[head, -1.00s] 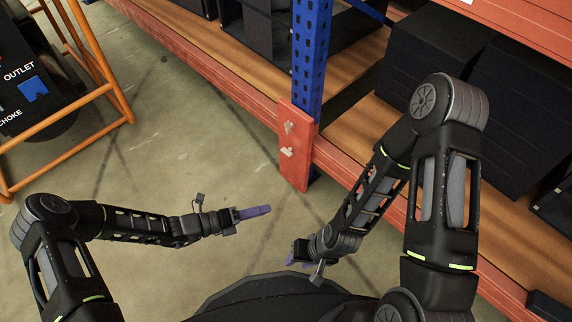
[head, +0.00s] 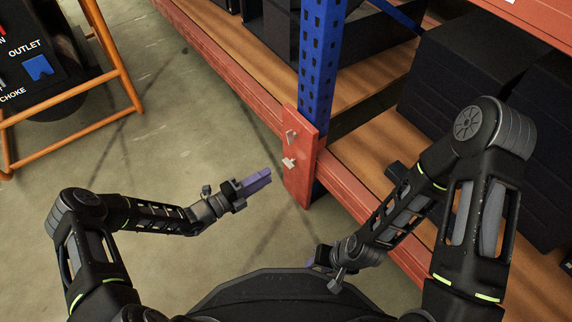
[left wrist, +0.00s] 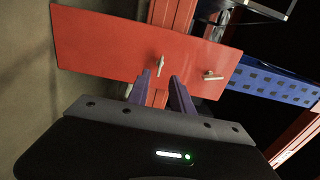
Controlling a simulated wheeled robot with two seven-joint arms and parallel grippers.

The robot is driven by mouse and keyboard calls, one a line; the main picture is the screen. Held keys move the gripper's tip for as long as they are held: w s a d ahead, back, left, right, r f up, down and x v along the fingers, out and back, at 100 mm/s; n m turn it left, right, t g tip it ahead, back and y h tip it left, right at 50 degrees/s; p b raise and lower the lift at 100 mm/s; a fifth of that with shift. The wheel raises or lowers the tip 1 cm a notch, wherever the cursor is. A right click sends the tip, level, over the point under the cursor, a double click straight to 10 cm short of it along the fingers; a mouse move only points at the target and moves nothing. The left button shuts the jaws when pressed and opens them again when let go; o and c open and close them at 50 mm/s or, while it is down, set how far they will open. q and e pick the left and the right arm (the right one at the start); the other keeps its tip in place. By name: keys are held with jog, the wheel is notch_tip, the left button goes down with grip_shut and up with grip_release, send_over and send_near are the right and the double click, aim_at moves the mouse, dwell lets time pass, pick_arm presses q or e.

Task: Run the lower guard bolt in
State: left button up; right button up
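The red guard plate (head: 300,185) stands at the foot of the blue upright (head: 318,70). Two pale metal bolts stick out of its face, the upper bolt (head: 291,137) and the lower bolt (head: 289,162). The left wrist view shows the plate (left wrist: 100,45) turned sideways, with the lower bolt (left wrist: 160,65) in line with the gap between my fingertips and the upper bolt (left wrist: 212,76) to its right. My left gripper (head: 268,174) is open and empty, pointing at the plate just short of it; it also shows in the left wrist view (left wrist: 160,77). My right gripper (head: 312,264) is low, partly hidden by its wrist.
Red shelf beams (head: 230,75) run along both sides of the upright, with wooden decks and black boxes (head: 465,85) on them. An orange-framed machine (head: 125,85) stands at the left. The concrete floor between it and the shelf is clear.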

aim_at(289, 163)
pick_arm(q)
jog(key=b+x, duration=0.3)
jog(key=x, duration=0.4)
jog(key=shift+w+d, duration=0.25)
jog(key=shift+d, duration=0.05)
grip_shut()
dwell(0.4)
